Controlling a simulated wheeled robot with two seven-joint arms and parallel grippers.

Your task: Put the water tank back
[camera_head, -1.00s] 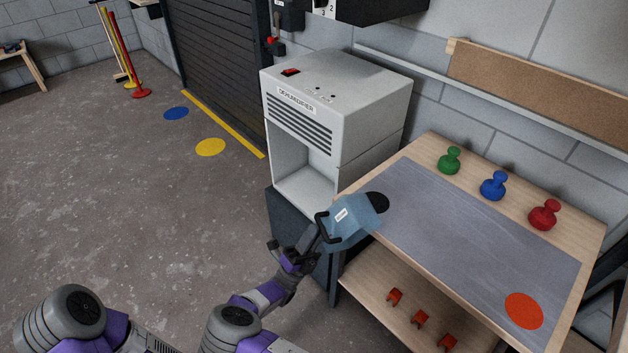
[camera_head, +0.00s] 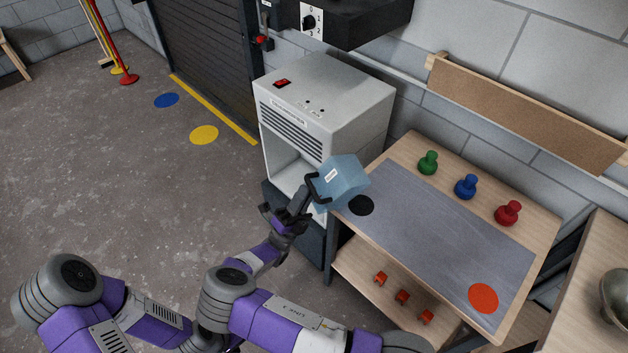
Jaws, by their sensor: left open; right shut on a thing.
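The water tank (camera_head: 345,182) is a translucent blue box with a dark handle and a small white label. My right gripper (camera_head: 304,202) is shut on its handle. The tank appears held above the table's left edge, tilted, in front of the dehumidifier's lower right side. The dehumidifier (camera_head: 349,95) is a pale grey box with a slotted front and an open bay (camera_head: 283,160) below the slots. The tank and gripper overlap the bay's lower right in the picture. The bay's visible part looks empty. My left gripper is not visible; only its arm shows at lower left.
The workbench (camera_head: 408,150) has a grey mat (camera_head: 440,230) with a black disc (camera_head: 361,205) and a red disc (camera_head: 483,298). Green, blue and red knobs (camera_head: 466,187) stand along its back. Small orange pieces (camera_head: 402,297) lie on the lower shelf. A metal bowl (camera_head: 615,296) is far right.

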